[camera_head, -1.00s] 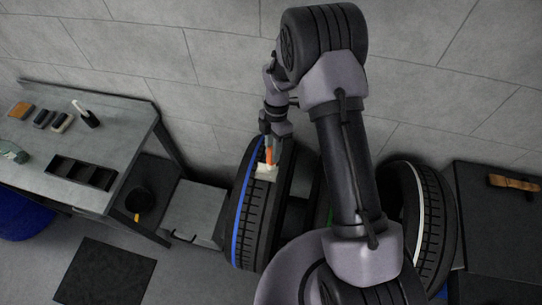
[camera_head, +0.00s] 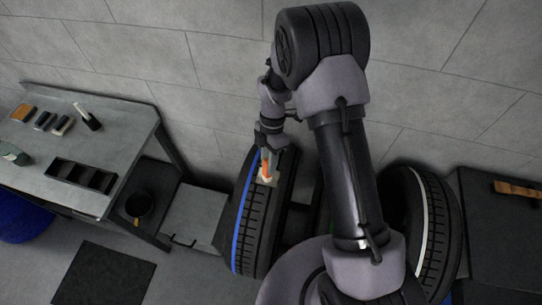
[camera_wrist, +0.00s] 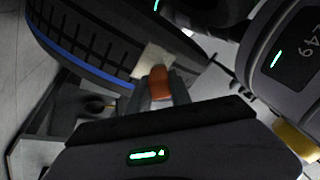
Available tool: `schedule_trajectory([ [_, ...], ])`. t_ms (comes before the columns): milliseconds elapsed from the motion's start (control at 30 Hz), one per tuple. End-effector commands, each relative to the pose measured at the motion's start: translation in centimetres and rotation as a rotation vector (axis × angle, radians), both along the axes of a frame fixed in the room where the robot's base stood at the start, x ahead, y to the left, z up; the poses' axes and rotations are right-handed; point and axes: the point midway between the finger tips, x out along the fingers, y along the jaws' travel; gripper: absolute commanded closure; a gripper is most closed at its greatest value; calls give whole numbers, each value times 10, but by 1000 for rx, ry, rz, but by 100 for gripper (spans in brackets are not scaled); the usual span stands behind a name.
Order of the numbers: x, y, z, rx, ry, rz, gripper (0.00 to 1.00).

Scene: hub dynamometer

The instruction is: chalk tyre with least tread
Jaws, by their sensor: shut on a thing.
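A black tyre with a blue stripe (camera_head: 262,222) stands upright left of my arm; it also shows in the wrist view (camera_wrist: 92,45). A tyre with a white stripe (camera_head: 436,225) stands right of my arm. My arm hides most of what lies between them. My gripper (camera_head: 267,157) is above the blue-striped tyre's tread, shut on an orange-handled chalk (camera_wrist: 160,84). A pale patch (camera_wrist: 153,61) shows at the chalk's far end, against the tread. I cannot tell if it is a chalk mark or the chalk's own tip.
A grey bench (camera_head: 50,180) at the left bears small blocks, a black-and-white item (camera_head: 88,118) and a dark divided tray (camera_head: 82,176). A dark cup (camera_head: 139,205) stands beside it. A dark cabinet (camera_head: 500,245) is at the right. A black mat (camera_head: 104,275) lies on the floor.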

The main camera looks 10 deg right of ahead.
Motion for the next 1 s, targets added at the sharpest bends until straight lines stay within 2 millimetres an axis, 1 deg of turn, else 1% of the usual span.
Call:
schedule_trajectory([
  [33,-8,3,-1,-1,5,2,100],
  [100,-14,5,-1,0,4,0,100],
  [200,-19,7,0,-1,3,-1,100],
  [300,-19,9,0,0,2,-1,100],
  [400,-16,16,-1,0,2,1,100],
  [467,-13,16,-1,1,1,0,100],
  [700,13,6,-1,1,1,-1,100],
  [867,19,3,-1,-1,0,0,100],
  [1000,33,-2,0,0,-1,-2,100],
])
